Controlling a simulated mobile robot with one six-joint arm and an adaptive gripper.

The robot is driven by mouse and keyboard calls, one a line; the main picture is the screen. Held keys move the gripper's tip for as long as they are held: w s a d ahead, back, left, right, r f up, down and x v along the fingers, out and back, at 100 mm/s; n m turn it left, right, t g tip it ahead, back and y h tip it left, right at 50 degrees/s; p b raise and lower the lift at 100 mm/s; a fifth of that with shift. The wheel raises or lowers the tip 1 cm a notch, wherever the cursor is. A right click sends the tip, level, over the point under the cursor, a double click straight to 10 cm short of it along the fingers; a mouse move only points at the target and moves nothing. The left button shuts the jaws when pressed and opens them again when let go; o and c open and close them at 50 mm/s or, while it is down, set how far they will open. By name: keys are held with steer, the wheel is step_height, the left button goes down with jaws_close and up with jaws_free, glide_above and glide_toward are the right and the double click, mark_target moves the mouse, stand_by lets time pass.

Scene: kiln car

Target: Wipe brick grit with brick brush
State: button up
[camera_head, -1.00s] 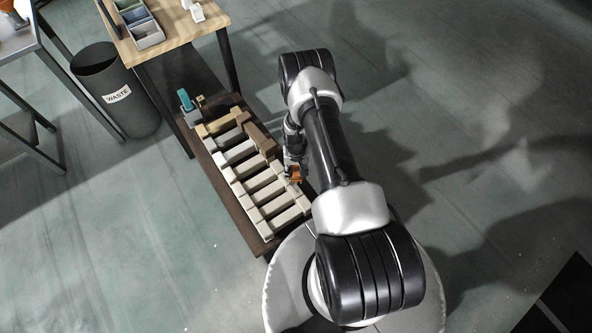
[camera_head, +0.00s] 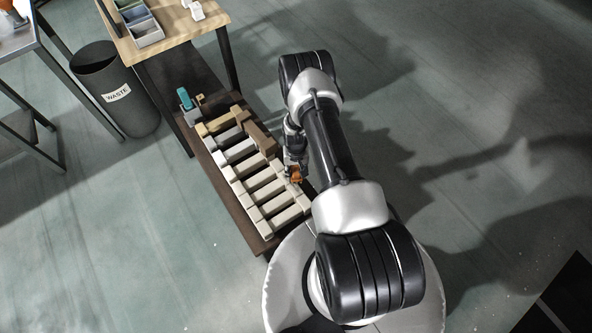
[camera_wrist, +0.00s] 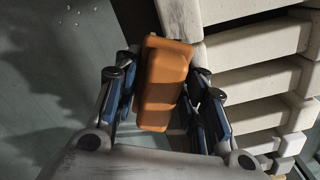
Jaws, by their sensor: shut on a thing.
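My gripper (camera_wrist: 165,98) is shut on an orange block-shaped thing (camera_wrist: 164,82), which looks like the brick brush. In the head view the brush (camera_head: 296,174) shows small at the right edge of the kiln car, beside my forearm. In the wrist view blue-black fingers flank the brush, and its far end lies close to the end of a pale beam. I cannot tell whether it touches anything; its underside is hidden. The kiln car (camera_head: 243,226) has a dark brown deck carrying pale bricks (camera_head: 262,185) in a ladder-like stack. I cannot make out brick grit on it for certain.
A longer brown piece (camera_head: 258,137) lies on the stack. A teal-topped item (camera_head: 185,97) stands at the car's far end. A wooden table (camera_head: 185,32) with bins and a waste bin (camera_head: 120,95) stand at the upper left. The floor right of my arm is clear.

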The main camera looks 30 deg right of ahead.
steer(key=shift+s+a, duration=0.1)
steer(key=shift+a, duration=3.65)
steer(key=shift+d, duration=0.15)
steer(key=shift+d, duration=1.75)
steer(key=shift+d, duration=0.1)
steer(key=shift+d, duration=1.8)
